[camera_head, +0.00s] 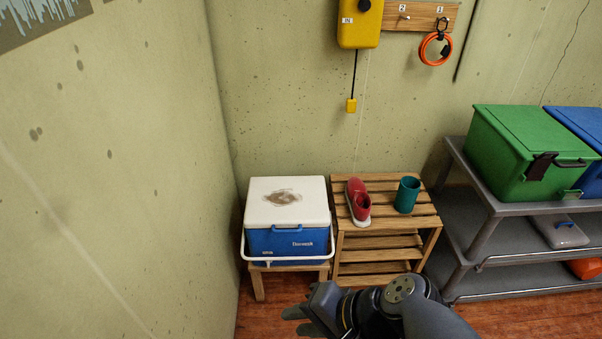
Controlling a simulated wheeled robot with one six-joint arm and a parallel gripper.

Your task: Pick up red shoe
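The red shoe (358,200) with a white sole lies on top of a slatted wooden rack (391,221) against the back wall. It sits on the left part of the top slats, its length running front to back. My gripper (294,321) is at the bottom of the view, in front of the rack and lower in the picture, apart from the shoe. It points left, and two dark fingers show with a gap between them. Nothing is seen between the fingers.
A teal cup (407,195) stands on the rack just right of the shoe. A blue cooler with white lid (287,218) sits on a low stand to the left. A grey shelf (462,167) with a green bin (530,152) stands right. The space above the shoe is clear.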

